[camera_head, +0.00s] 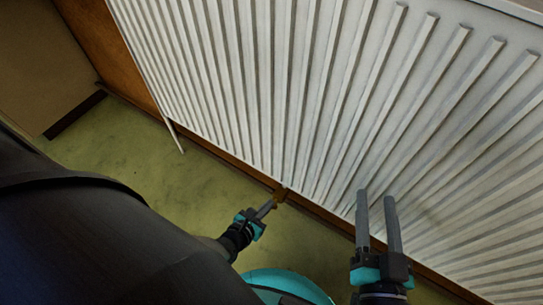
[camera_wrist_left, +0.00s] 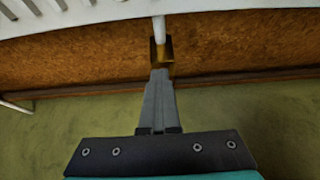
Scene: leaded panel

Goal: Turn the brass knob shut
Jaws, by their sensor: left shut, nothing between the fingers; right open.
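The brass knob (camera_head: 280,193) sits low below the white radiator (camera_head: 300,90), near the floor. In the left wrist view the knob (camera_wrist_left: 161,50) shows as a brass block under a white pipe (camera_wrist_left: 159,28). My left gripper (camera_head: 272,203) is shut and empty, with its fingertips right at the knob. In the left wrist view its fingers (camera_wrist_left: 160,72) overlap the knob's lower edge; I cannot tell whether they touch it. My right gripper (camera_head: 376,193) is open and empty in front of the radiator's ribs, to the right of the knob.
A brown skirting (camera_wrist_left: 240,57) runs behind the knob under the radiator. The greenish floor (camera_head: 140,155) is clear at the left. A thin white pipe (camera_head: 174,135) stands at the radiator's left end. A brown panel (camera_head: 45,70) is at the far left.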

